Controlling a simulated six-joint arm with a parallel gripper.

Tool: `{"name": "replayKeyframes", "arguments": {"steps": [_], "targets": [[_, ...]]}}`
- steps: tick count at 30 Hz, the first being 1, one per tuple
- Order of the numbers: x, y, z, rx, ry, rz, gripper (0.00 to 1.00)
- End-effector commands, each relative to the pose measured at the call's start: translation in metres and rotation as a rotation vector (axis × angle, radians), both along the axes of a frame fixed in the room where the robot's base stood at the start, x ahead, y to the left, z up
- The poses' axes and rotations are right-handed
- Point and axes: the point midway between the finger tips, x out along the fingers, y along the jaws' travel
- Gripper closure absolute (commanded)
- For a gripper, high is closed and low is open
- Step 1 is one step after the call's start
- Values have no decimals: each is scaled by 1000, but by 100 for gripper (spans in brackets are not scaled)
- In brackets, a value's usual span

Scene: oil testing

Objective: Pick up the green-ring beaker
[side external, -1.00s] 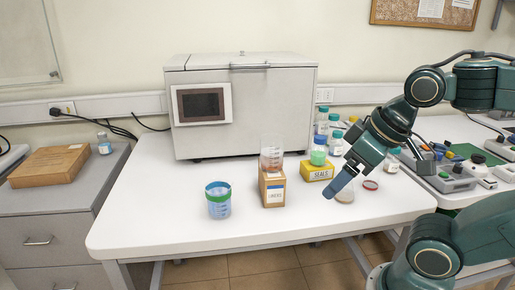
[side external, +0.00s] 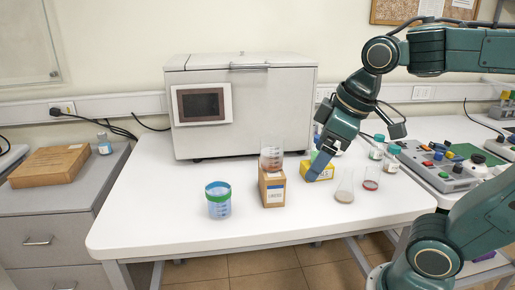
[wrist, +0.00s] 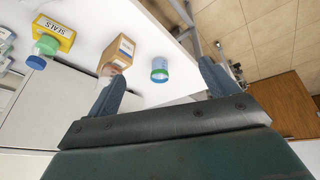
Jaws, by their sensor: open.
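The green-ring beaker (side external: 218,202) stands upright on the white table, left of a brown box. It is clear, holds blue and has a green band around its rim. In the wrist view the beaker (wrist: 160,71) shows between the two fingers, some distance beyond them. My gripper (side external: 313,178) is open and empty, in front of the yellow seals box and to the right of the beaker. It hides part of the yellow box.
The yellow box (side external: 325,173), a flask (side external: 345,188) and a red-bottomed vessel (side external: 371,178) are near my gripper. The front left tabletop is clear.

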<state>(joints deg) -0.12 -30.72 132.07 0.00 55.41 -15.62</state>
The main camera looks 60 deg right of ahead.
Motion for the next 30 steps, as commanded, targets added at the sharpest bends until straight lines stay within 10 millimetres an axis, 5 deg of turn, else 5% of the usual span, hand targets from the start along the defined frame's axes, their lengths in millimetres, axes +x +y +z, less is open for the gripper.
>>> {"name": "replayKeyframes", "arguments": {"steps": [15, 30], "targets": [[110, 2, 15, -161, 160, 481, 14], [216, 4, -20, -244, 290, 969, 14]]}}
